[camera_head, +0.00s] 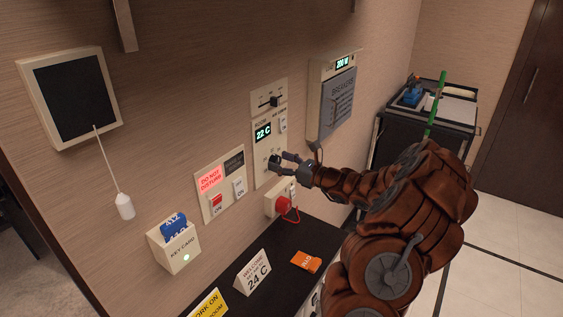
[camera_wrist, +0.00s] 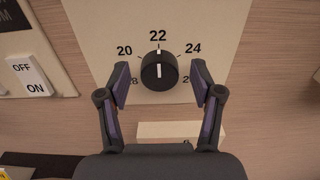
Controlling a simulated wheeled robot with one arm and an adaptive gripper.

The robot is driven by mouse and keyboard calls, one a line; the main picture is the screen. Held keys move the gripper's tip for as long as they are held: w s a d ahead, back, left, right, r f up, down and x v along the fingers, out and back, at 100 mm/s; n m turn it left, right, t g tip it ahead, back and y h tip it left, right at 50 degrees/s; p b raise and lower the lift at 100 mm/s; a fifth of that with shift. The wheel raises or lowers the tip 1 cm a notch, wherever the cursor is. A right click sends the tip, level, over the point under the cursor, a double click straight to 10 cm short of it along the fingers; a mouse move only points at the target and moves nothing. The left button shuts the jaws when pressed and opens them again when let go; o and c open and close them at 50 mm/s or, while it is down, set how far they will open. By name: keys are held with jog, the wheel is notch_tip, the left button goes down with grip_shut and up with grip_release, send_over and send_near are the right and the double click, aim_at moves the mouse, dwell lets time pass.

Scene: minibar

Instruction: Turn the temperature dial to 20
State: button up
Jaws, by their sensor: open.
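The temperature dial (camera_wrist: 159,72) is a black round knob with a white line, on a cream wall panel (camera_wrist: 205,28). Its line points up at 22. The marks 20 and 24 show to its left and right; the lower marks are partly hidden. My gripper (camera_wrist: 159,84) is open, with one finger on each side of the dial and a gap to it on both sides. In the head view my gripper (camera_head: 284,160) is at the lower part of the panel and partly hides the dial. The display (camera_head: 263,132) above reads 22 C.
An OFF/ON switch (camera_wrist: 29,76) is left of the panel. Below the dial is a box with a red plug (camera_head: 283,206). A breaker panel (camera_head: 338,100) is to the right. The dark counter holds a 24 C welcome card (camera_head: 253,272) and an orange tag (camera_head: 306,261).

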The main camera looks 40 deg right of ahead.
jog(key=c, duration=1.1)
jog(key=shift+f+b, duration=0.1)
jog(key=shift+b, duration=0.25)
